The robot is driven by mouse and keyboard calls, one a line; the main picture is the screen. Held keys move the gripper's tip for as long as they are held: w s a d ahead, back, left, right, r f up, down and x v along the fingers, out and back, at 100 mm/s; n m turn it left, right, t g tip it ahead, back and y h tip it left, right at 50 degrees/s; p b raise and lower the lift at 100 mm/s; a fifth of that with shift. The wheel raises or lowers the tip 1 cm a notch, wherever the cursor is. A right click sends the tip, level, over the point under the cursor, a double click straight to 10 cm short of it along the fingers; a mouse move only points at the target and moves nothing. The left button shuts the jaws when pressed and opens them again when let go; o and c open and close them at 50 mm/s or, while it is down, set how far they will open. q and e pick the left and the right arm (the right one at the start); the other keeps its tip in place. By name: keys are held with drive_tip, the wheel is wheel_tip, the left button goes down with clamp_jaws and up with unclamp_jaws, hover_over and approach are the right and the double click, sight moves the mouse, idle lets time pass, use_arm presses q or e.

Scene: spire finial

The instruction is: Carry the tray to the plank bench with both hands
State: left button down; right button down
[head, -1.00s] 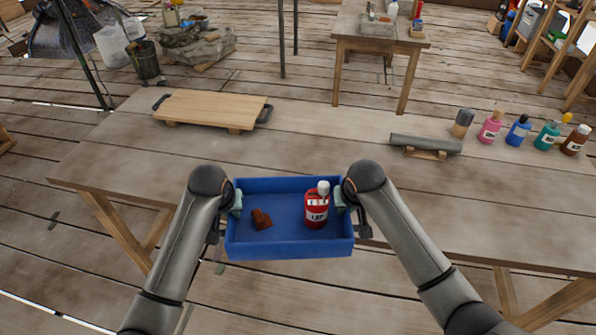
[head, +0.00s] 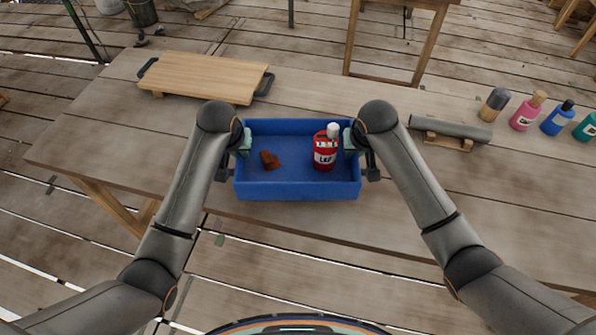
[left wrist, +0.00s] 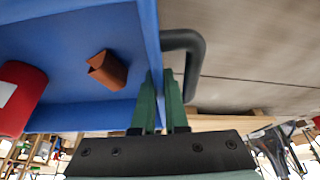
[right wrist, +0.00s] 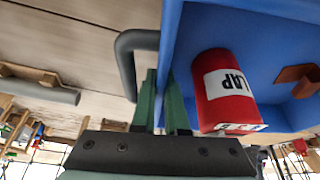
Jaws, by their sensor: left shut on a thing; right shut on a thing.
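The blue tray (head: 300,190) is in the head view, level, over the front part of the plank bench (head: 480,215). I cannot tell if it touches the bench top. It carries a red bottle (head: 324,155) with a white cap and a small brown piece (head: 270,159). My left gripper (head: 243,140) is shut on the tray's left side wall; its green fingers (left wrist: 160,103) show beside a dark handle loop. My right gripper (head: 350,140) is shut on the right side wall, its fingers (right wrist: 162,103) beside the other handle.
A wooden board (head: 205,76) with dark handles lies on the bench at the back left. A grey roll on a wooden rest (head: 450,130) and several paint bottles (head: 527,111) stand at the right. Bench top is bare between the board and the roll.

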sight(244, 164)
use_arm(q)
drive_tip(key=shift+w, duration=0.2)
use_arm(e)
drive_tip(key=shift+w, duration=0.2)
use_arm(q)
drive_tip(key=shift+r, duration=0.1)
use_arm(e)
drive_tip(key=shift+r, duration=0.1)
use_arm(q)
drive_tip(key=shift+s, duration=0.1)
use_arm(e)
drive_tip(key=shift+s, duration=0.1)
use_arm(q)
drive_tip(key=shift+f, duration=0.2)
use_arm(e)
drive_tip(key=shift+f, duration=0.2)
